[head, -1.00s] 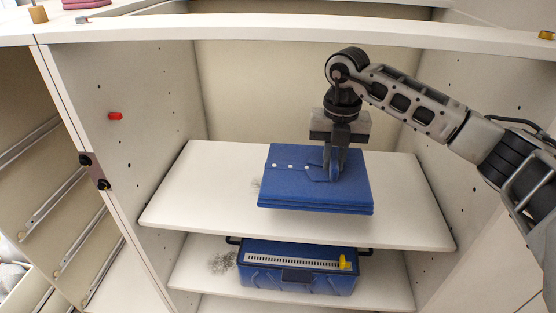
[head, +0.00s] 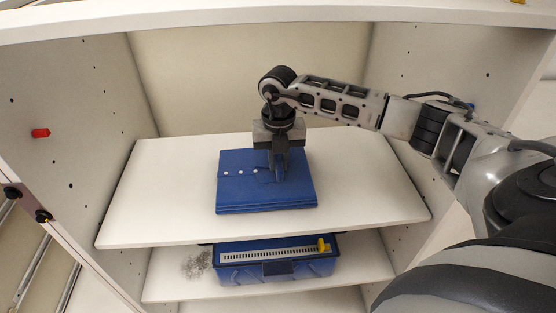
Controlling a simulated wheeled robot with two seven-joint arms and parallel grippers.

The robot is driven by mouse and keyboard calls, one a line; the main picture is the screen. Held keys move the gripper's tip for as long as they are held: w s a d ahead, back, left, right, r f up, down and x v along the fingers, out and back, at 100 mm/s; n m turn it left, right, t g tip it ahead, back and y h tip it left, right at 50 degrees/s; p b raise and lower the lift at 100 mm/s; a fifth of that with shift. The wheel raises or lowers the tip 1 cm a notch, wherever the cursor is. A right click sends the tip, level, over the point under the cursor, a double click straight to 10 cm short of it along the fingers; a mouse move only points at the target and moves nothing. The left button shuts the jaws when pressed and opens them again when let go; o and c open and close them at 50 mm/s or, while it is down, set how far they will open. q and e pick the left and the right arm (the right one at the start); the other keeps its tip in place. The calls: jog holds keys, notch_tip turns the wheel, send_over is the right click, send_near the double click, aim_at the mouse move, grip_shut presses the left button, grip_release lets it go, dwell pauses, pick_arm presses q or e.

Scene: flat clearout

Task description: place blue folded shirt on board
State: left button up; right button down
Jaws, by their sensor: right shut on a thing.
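The blue folded shirt (head: 238,190) is a flat square bundle with a collar and a row of pale buttons. It is at the upper white shelf board (head: 370,200) inside the cabinet, near the middle. I cannot tell whether its underside touches the board. My right gripper (head: 279,172) points down at the shirt's collar side and is shut on the shirt. Its fingertips are partly hidden by the folds. My left gripper is not in view.
A blue box (head: 275,268) with a yellow piece on top stands on the lower shelf (head: 365,275). Side walls and a top edge (head: 200,22) frame the opening. A red peg (head: 40,133) sticks out of the left wall. The board is bare on both sides of the shirt.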

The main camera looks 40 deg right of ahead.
jog(key=shift+f, duration=0.15)
jog(key=shift+f, duration=0.15)
jog(key=c, duration=1.4)
grip_release()
